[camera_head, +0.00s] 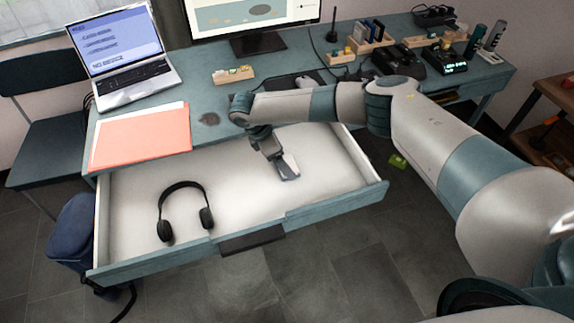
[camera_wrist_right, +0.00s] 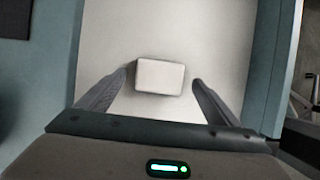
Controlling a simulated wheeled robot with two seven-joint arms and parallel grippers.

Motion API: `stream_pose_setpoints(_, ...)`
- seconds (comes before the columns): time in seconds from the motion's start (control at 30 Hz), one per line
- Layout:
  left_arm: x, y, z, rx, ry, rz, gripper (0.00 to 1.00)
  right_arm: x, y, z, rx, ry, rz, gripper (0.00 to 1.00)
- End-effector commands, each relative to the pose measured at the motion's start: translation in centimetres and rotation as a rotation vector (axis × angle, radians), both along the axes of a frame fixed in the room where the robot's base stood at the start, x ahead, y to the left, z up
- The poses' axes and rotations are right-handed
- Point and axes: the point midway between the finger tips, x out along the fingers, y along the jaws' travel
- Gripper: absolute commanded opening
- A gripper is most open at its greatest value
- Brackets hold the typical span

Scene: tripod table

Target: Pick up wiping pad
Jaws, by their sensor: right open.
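The wiping pad (camera_wrist_right: 160,76) is a small white rectangular block lying on the pale floor of the open drawer (camera_head: 230,248). In the right wrist view it sits between the two fingers of my right gripper (camera_wrist_right: 161,82), with a small gap visible on the right side; the left finger is very close to its left edge. My right gripper is open. In the head view my right gripper (camera_head: 285,171) points down into the right part of the drawer and mostly hides the pad. My left gripper is not in view.
Black headphones (camera_head: 184,212) lie in the drawer's left part. A green item (camera_head: 398,161) lies on the floor.

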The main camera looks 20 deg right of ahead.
Motion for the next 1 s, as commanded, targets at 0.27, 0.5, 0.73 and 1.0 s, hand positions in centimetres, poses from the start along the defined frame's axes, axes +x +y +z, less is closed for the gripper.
stream_pose_setpoints(0.27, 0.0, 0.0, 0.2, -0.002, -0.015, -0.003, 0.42, 0.1, -0.7, -1.7, 0.0, -0.001, 0.0, 0.86)
stream_pose_setpoints(0.5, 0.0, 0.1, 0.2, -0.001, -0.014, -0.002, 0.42, 0.1, -0.7, -1.7, 0.0, -0.001, 0.0, 0.86)
stream_pose_setpoints(0.73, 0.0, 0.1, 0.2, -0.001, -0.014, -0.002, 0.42, 0.1, -0.7, -1.7, 0.0, -0.001, 0.0, 0.72)
stream_pose_setpoints(1.0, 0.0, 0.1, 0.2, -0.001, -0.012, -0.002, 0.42, 0.1, -0.7, -1.7, 0.0, -0.001, 0.0, 0.45)
